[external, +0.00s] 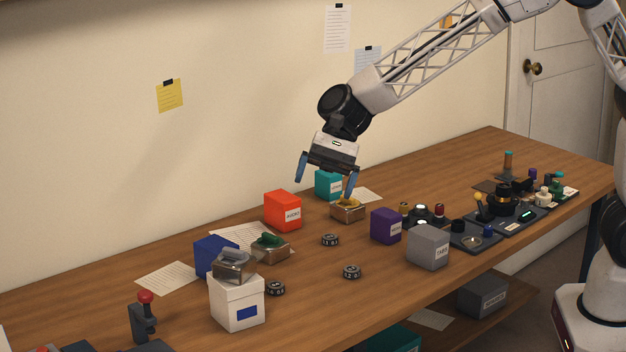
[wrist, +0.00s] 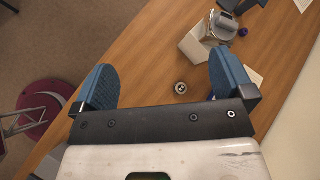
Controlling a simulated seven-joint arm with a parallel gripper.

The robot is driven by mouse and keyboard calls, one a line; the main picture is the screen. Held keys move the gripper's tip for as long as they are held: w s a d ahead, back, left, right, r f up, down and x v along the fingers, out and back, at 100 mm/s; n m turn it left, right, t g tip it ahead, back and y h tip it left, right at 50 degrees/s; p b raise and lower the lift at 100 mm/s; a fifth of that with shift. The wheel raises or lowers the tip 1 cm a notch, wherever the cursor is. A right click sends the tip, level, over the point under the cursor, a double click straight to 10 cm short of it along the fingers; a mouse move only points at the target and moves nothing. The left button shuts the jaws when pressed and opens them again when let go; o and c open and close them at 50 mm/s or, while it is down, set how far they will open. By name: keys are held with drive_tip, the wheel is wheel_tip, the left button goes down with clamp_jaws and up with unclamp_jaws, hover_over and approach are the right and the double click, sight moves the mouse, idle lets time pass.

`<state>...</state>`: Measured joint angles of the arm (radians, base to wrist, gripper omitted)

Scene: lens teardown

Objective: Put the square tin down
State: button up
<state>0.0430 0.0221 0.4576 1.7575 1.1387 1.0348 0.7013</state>
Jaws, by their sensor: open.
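Three squarish metal tins show in the external view. One with a grey top (external: 232,266) sits on the white box (external: 237,304); what seems to be the same tin shows in the wrist view (wrist: 220,27). One with a green top (external: 270,246) and one with a yellow top (external: 348,210) rest on the table. I cannot tell which one the task means. My gripper (external: 327,178) is open and empty, with its blue fingers spread wide. It is raised above the table, near the yellow-topped tin, with one fingertip close over that tin.
Red (external: 283,211), teal (external: 328,184), purple (external: 385,226), grey (external: 428,247) and blue (external: 213,256) boxes stand around. Several small dark rings, one here (external: 330,240), lie on the table (external: 310,290). Trays of parts (external: 472,237) fill the right. The front middle is fairly clear.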

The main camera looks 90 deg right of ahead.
drive_tip(key=s+d+r+n+h, duration=0.1)
drive_tip(key=s+r+n+h, duration=0.15)
drive_tip(key=s, duration=0.55)
drive_tip(key=s+d+r+n+g+h, duration=0.1)
drive_tip(key=s+d+r+n, duration=0.15)
drive_tip(key=s, duration=0.55)
drive_tip(key=s+r+n+h, duration=0.1)
drive_tip(key=s+r+n, duration=0.15)
drive_tip(key=s, duration=0.65)
drive_tip(key=s+d+f+n+h, duration=0.1)
drive_tip(key=s+d+n+h, duration=0.2)
drive_tip(key=s, duration=0.8)
drive_tip(key=s+d+f+n+h, duration=0.1)
drive_tip(key=s+d+n+h, duration=0.2)
drive_tip(key=s, duration=0.8)
drive_tip(key=d+n, duration=0.1)
drive_tip(key=n, duration=0.1)
drive_tip(key=shift+d+n+t, duration=0.2)
drive_tip(key=shift+n+t, duration=0.15)
drive_tip(key=shift+t, duration=0.05)
drive_tip(key=shift+c, duration=0.6)
drive_tip(key=shift+w, duration=0.15)
